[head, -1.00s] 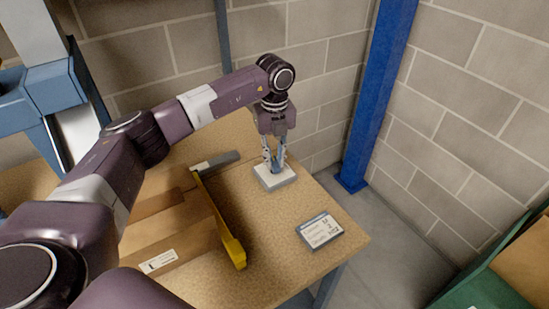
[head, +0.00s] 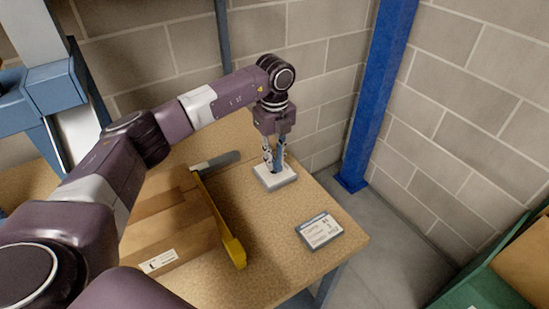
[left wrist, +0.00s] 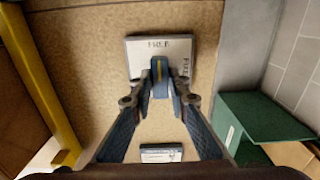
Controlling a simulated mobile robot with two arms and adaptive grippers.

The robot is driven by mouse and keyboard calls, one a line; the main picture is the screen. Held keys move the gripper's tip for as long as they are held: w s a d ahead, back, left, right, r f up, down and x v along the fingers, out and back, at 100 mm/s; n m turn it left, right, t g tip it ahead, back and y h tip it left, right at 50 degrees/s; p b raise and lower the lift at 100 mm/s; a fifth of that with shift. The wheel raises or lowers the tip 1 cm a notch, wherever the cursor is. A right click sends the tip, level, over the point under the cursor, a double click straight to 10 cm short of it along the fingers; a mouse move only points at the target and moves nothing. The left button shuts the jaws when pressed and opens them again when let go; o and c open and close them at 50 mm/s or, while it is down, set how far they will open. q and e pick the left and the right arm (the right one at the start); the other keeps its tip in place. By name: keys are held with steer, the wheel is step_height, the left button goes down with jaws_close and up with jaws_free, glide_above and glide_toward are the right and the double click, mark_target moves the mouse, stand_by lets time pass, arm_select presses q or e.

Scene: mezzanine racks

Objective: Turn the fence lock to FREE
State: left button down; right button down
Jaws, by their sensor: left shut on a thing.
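The fence lock is a pale square plate (head: 276,180) on the table near the wall corner, with a dark blue knob (left wrist: 160,80) standing on it. A yellow line on the knob points up toward the word at the plate's top edge in the left wrist view. That word looks like FREE; a second word runs along the right edge, too blurred to read surely. My left gripper (head: 274,161) points down and is shut on the knob; it also shows in the left wrist view (left wrist: 162,80). The yellow fence (head: 220,220) stands left of the lock, apart from it.
A cardboard box (head: 165,225) lies left of the fence. A small display (head: 319,231) lies near the table's right edge. A blue post (head: 377,100) and block walls stand behind. A green container (head: 490,275) is at lower right. Bare tabletop lies between fence and display.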

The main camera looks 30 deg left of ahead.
mark_target(275, 161)
arm_select(q)
steer(key=c, duration=1.8)
jaws_free()
steer(key=shift+r, duration=0.1)
steer(key=shift+c, duration=0.2)
step_height(275, 161, up, 12)
